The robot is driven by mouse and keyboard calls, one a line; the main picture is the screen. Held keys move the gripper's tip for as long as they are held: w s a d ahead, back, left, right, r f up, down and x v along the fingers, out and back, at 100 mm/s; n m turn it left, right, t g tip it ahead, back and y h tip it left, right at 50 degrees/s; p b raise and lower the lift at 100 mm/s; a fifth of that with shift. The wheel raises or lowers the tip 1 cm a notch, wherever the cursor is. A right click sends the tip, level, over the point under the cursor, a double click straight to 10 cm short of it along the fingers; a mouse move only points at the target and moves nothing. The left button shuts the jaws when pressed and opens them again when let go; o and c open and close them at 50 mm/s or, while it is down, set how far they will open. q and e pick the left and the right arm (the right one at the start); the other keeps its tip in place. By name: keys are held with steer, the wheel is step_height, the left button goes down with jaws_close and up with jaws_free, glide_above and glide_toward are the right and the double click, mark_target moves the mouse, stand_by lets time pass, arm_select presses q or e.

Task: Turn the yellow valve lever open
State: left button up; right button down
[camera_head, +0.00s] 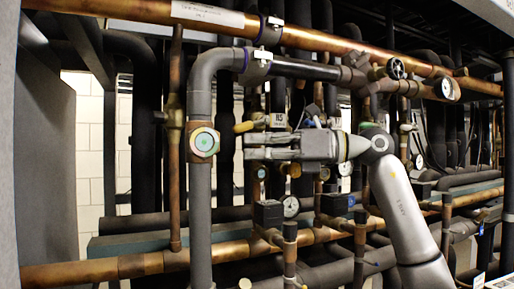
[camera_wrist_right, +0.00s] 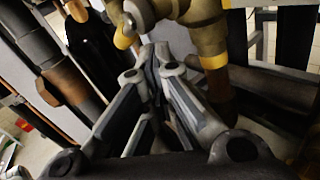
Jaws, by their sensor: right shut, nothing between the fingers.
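A yellow valve lever (camera_head: 244,127) shows in the head view, left of a tagged brass valve body and just right of the round sight glass. My right gripper (camera_head: 248,147) reaches in from the right and lies just below the lever, its fingers pointing left. In the right wrist view the gripper (camera_wrist_right: 155,52) is shut and empty. A yellow piece (camera_wrist_right: 124,38), probably the lever, shows just left of the fingertips beside a brass valve body (camera_wrist_right: 200,28). I cannot tell whether the fingers touch it. My left gripper is not in view.
A grey insulated pipe (camera_head: 200,235) with a sight glass (camera_head: 204,142) stands close left of the fingers. A copper pipe (camera_head: 330,43) crosses above, and another copper pipe (camera_head: 100,270) runs below. Gauges (camera_head: 291,206) and black pipes crowd the space behind.

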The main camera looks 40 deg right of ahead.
steer(key=c, duration=1.7)
jaws_free()
